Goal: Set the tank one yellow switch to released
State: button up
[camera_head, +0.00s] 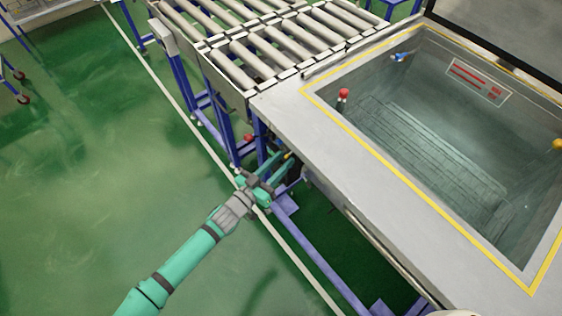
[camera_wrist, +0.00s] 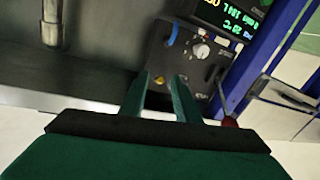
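In the wrist view a grey control panel with small controls lies ahead of my gripper (camera_wrist: 161,84). A small yellow control (camera_wrist: 160,79), possibly the yellow switch, shows between and just beyond the fingertips; whether it is pressed or released is too small to tell. My two green fingers are apart, with no clear contact on anything. In the head view my gripper (camera_head: 268,178) is low beside the front of the tank (camera_head: 400,190), near its left corner; a small yellow tip (camera_head: 288,155) shows just past the fingers. The panel face is hidden there.
The panel also has a blue control (camera_wrist: 173,35), a white and red knob (camera_wrist: 200,50) and a lit display (camera_wrist: 230,17). A red-ended part (camera_wrist: 229,122) is close to the right finger. Blue frame legs (camera_head: 185,85) and a roller conveyor (camera_head: 255,50) stand nearby. The green floor at left is open.

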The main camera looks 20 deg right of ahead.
grip_shut()
jog(key=shift+a+r, duration=0.1)
jog(key=shift+r, duration=0.05)
jog(key=shift+r+g+y, duration=0.45)
jog(key=shift+g+y, duration=0.05)
jog(key=shift+y, duration=0.4)
jog(key=shift+d+r+m+g+y, duration=0.2)
jog(key=shift+r+g+y, duration=0.4)
jog(key=shift+y, duration=0.55)
jog(key=shift+d+r+m+g+y, duration=0.1)
jog(key=shift+r+m+g+y, duration=0.15)
jog(key=shift+r+g+y, duration=0.6)
jog(key=shift+d+r+m+g+y, duration=0.2)
jog(key=shift+r+y, duration=0.25)
jog(key=shift+y, duration=0.95)
jog(key=shift+w, duration=0.15)
grip_release()
jog(key=shift+w, duration=0.1)
